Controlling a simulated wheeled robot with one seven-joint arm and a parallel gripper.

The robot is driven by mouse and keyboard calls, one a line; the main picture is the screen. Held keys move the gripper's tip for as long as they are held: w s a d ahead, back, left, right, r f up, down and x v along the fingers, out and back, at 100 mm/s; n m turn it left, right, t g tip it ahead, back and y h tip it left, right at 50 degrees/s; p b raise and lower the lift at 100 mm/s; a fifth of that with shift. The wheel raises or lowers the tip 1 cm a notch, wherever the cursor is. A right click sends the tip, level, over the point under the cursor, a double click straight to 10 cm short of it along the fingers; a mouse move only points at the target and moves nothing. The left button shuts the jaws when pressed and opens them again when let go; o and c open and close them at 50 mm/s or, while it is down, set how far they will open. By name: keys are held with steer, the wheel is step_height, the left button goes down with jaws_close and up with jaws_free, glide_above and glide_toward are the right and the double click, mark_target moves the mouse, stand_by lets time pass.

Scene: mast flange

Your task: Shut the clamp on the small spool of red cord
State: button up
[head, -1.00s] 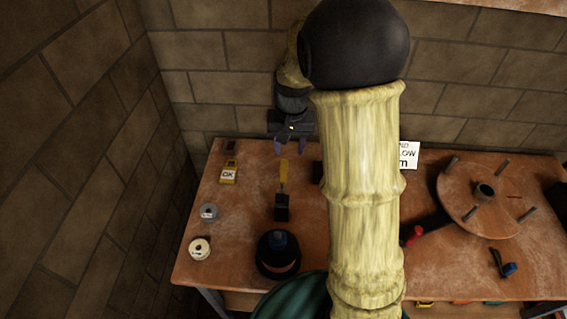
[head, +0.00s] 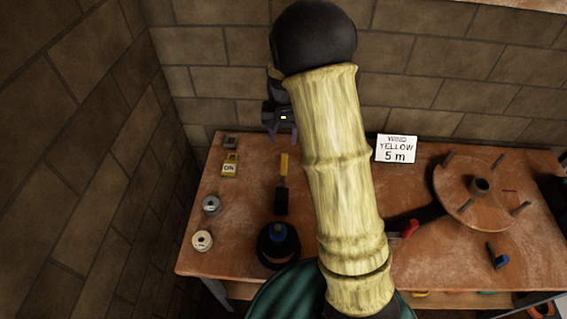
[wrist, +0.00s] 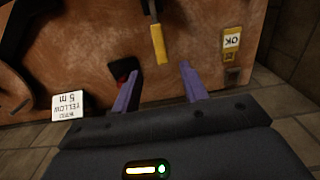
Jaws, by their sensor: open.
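A yellow-handled black tool (head: 283,168), which looks like the clamp, lies on the bench. Its yellow handle (wrist: 158,45) also shows in the wrist view. A dark round spool-like thing (head: 278,246) stands at the tool's near end; I cannot tell whether it holds red cord. My gripper (head: 281,138) is open and empty above the back of the bench, beyond the handle's far end. In the wrist view its purple fingers (wrist: 158,72) are apart, with the handle's end just ahead between them. Contact is not visible.
A sign (head: 396,149) reads WIND YELLOW 5 m. A pegged wheel (head: 483,190) and a red-handled black part (head: 410,229) are on the right. Brick walls close the back and left.

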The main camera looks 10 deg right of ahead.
mark_target(283, 164)
step_height(283, 164, down, 13)
steer(key=p, duration=0.3)
steer(key=shift+f, duration=0.2)
jaws_close()
